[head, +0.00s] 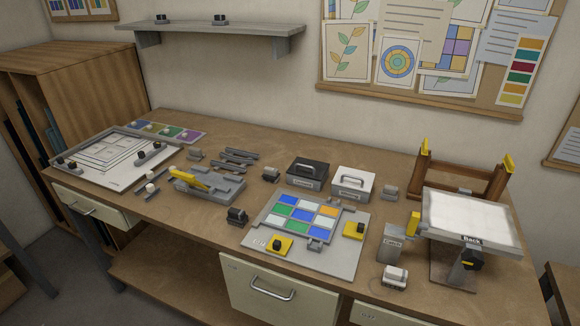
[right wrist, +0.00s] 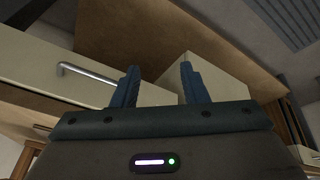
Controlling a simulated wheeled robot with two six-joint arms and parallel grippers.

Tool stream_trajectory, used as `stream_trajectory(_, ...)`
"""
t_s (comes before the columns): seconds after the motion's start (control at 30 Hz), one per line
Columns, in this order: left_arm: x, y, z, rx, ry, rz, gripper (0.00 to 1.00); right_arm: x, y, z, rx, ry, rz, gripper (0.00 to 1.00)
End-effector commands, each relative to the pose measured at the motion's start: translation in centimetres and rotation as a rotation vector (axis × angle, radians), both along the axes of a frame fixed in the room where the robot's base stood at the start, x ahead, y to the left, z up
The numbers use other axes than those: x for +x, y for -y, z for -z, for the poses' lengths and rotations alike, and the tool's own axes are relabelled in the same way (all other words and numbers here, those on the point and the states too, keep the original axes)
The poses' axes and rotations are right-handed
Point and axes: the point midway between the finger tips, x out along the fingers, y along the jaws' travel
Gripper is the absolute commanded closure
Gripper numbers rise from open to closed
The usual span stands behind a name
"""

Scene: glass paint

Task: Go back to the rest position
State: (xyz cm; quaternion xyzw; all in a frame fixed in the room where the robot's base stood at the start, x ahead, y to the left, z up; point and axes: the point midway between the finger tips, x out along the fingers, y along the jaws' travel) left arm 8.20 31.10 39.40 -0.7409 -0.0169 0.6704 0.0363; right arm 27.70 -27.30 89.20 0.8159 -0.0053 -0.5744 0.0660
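Neither gripper shows in the head view. In the right wrist view my right gripper (right wrist: 158,88) has its two dark blue fingers apart with nothing between them. Beyond the fingers are the underside of the workbench (right wrist: 110,30) and a drawer front with a metal handle (right wrist: 88,74). My left gripper is in no view. In the head view the bench top (head: 130,225) is free of my arms.
On the bench stand a panel of coloured glass tiles (head: 297,218), a tilted white light panel (head: 470,218), a black box (head: 306,173), a white box (head: 352,182) and a grey tray (head: 85,176). A drawer (head: 280,292) with a handle is at the front.

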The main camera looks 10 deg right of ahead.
Motion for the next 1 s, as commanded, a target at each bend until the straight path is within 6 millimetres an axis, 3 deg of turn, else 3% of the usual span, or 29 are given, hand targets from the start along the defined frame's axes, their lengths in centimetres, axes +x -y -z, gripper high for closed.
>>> stream_trajectory(0.03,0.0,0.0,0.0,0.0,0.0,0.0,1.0,-1.1,-0.5,0.5,0.024,-0.044,0.008,0.6)
stream_trajectory(0.27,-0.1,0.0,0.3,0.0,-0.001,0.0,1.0,1.0,0.3,7.1,0.015,-0.054,0.013,0.6)
stream_trajectory(0.47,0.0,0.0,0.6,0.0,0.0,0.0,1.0,1.8,0.9,14.0,0.014,-0.076,0.02,0.6)
stream_trajectory(0.73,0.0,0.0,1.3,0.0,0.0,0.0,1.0,0.3,2.2,28.4,0.016,-0.125,0.035,0.6)
stream_trajectory(0.87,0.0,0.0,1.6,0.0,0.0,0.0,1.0,-2.2,2.8,35.1,0.017,-0.151,0.043,0.6)
stream_trajectory(1.0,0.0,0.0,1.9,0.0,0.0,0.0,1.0,-6.0,3.3,41.6,0.02,-0.178,0.05,0.6)
